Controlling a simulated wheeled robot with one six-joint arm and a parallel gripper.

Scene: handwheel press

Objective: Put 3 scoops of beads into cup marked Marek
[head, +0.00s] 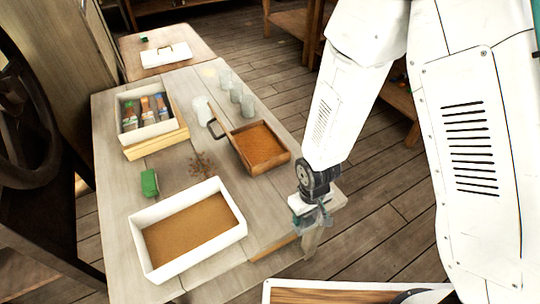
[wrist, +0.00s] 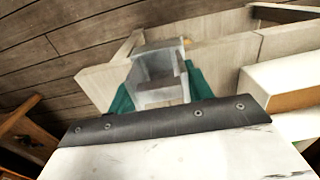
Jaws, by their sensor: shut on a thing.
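My gripper (head: 312,215) is at the right front edge of the table. In the wrist view its teal fingers (wrist: 160,92) are shut on a clear grey container (wrist: 158,72), a cup or scoop; I cannot tell which. I cannot see whether it holds beads. No name is readable on any, so I cannot tell which is Marek's.
A white bin (head: 128,99) of coloured packets sits on a wooden crate (head: 155,147) at the left. A green block (head: 149,183) lies near the white tray. Brown bits are scattered mid-table (head: 200,165). A large dark handwheel (head: 38,125) stands at the left.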

